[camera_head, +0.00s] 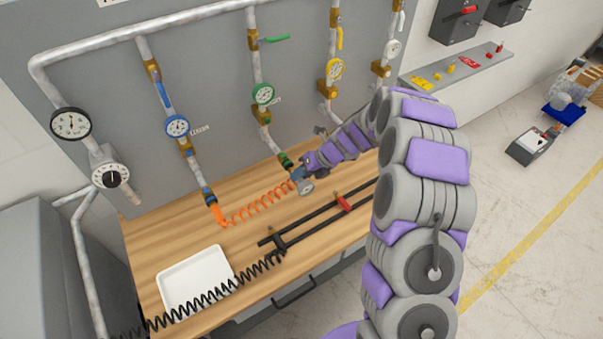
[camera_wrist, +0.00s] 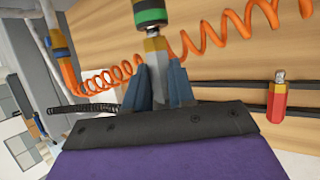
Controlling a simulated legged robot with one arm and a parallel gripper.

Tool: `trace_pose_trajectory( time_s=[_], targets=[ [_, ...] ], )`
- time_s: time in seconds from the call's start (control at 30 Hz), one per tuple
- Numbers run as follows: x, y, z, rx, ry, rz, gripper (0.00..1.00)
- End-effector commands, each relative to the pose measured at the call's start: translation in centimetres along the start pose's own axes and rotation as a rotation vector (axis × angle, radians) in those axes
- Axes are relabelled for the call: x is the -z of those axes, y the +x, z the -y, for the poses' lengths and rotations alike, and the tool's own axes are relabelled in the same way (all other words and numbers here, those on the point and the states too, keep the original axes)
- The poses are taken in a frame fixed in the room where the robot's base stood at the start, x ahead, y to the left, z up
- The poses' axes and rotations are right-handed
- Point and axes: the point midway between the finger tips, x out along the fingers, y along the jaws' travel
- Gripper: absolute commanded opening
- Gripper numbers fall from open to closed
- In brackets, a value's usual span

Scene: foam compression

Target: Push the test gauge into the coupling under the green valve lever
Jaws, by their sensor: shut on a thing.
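The green valve lever (camera_head: 276,38) sticks out to the right at the top of the middle pipe. A green gauge (camera_head: 263,93) is lower on that pipe, and the green-banded coupling (camera_head: 285,160) is at its lower end. My gripper (camera_head: 300,176) is just below the coupling, shut on the test gauge (camera_head: 307,188), whose round dial shows beneath it. In the wrist view, the blue fingers (camera_wrist: 158,88) grip the gauge's metal stem (camera_wrist: 156,48). The stem's top meets or nearly meets the coupling (camera_wrist: 150,12), roughly in line. I cannot tell whether it is inside.
An orange coiled hose (camera_head: 255,206) runs from the blue line's lower end toward my gripper. A white tray (camera_head: 196,280), black rails with a red-handled tool (camera_head: 342,201) and a black coiled hose (camera_head: 220,284) are in front. Blue and yellow lines stand either side.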

Motion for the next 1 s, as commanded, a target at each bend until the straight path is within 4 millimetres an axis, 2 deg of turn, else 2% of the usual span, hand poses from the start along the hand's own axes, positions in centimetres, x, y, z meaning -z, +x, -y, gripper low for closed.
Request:
trace_pose_trajectory(
  time_s=[1.0],
  targets=[
    [-1.01,0.22,0.00,0.002,0.000,0.005,0.00]
  ],
)
